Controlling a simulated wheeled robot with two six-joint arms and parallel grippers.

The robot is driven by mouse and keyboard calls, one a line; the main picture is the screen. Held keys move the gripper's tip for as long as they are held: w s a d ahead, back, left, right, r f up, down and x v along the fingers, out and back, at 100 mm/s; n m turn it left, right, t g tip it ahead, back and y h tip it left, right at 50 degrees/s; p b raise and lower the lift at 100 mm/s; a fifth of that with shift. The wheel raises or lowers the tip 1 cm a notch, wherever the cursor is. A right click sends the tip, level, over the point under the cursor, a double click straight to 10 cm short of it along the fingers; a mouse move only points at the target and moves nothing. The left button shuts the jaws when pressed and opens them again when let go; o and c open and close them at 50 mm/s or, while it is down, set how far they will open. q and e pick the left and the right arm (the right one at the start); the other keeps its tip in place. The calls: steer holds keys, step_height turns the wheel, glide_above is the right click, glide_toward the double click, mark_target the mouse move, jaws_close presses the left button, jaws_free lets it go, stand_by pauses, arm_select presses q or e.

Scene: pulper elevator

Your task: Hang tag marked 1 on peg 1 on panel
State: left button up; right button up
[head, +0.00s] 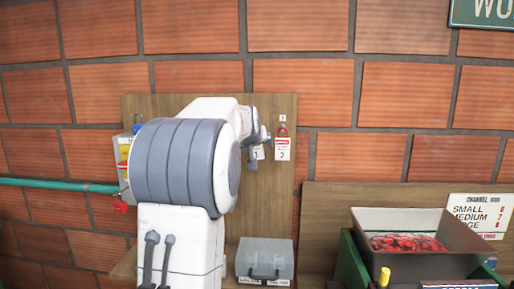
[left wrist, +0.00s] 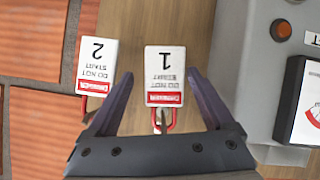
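The tag marked 1 (left wrist: 170,75) is white with a red band and a red shackle. It shows upside down in the left wrist view, its shackle at a small peg (left wrist: 163,121) on the wooden panel (head: 270,200). In the head view tag 1 (head: 258,153) is partly covered by my left gripper (head: 258,148). The tag marked 2 (head: 282,150) hangs to its right from a red lock. My left gripper (left wrist: 160,76) is open, its fingers on either side of tag 1 with visible gaps. My right gripper is not in view.
A grey box with an orange lamp (left wrist: 282,30) and a dial is beside tag 1 in the left wrist view. A grey case (head: 265,260) sits below the panel. An open bin (head: 405,265) with red contents stands at right. My left arm hides much of the panel.

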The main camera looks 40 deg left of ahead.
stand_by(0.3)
